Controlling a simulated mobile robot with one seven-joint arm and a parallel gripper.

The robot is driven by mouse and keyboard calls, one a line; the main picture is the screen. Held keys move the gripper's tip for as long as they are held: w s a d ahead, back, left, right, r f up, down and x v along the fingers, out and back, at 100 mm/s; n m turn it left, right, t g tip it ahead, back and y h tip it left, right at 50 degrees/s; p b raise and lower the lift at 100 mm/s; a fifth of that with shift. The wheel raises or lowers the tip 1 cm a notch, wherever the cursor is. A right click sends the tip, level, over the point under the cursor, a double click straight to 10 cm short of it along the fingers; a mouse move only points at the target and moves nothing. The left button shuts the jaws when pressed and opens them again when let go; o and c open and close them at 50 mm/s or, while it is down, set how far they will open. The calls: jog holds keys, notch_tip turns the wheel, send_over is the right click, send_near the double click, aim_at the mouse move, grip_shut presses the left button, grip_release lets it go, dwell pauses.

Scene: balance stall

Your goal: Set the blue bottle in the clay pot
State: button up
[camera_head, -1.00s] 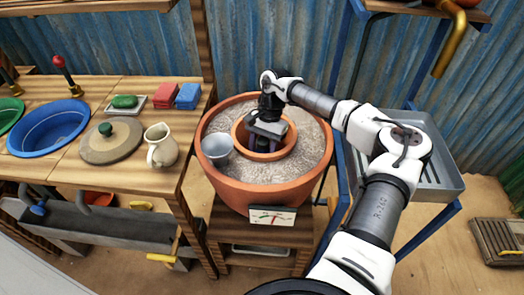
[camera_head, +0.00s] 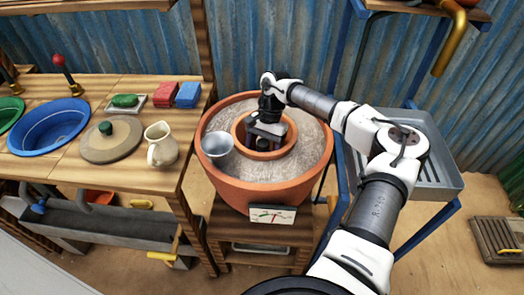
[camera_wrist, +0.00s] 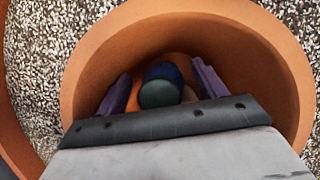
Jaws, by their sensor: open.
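A large clay pot (camera_head: 235,180) stands on a wooden stand, and a smaller clay pot (camera_head: 291,147) sits inside it with pale grit between the two. My gripper (camera_head: 264,142) points down into the inner pot. In the wrist view, the blue bottle (camera_wrist: 165,71) with a dark green top (camera_wrist: 158,94) is inside the inner pot (camera_wrist: 245,60). The purple fingers of my gripper (camera_wrist: 161,74) are on either side of the bottle, open, with a gap visible at each side. The bottle looks upright; its base is hidden.
A grey metal cup (camera_head: 217,148) rests on the grit left of the inner pot. A dial plate (camera_head: 272,215) is on the stand's front. The left counter holds a jug (camera_head: 161,145), a lid (camera_head: 112,143) and a blue basin (camera_head: 50,127). A grey tray (camera_head: 440,180) stands right.

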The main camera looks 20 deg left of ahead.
jog(key=b+v, duration=0.2)
jog(key=v, duration=0.9)
jog(key=shift+r, duration=0.4)
jog(key=shift+w, duration=0.1)
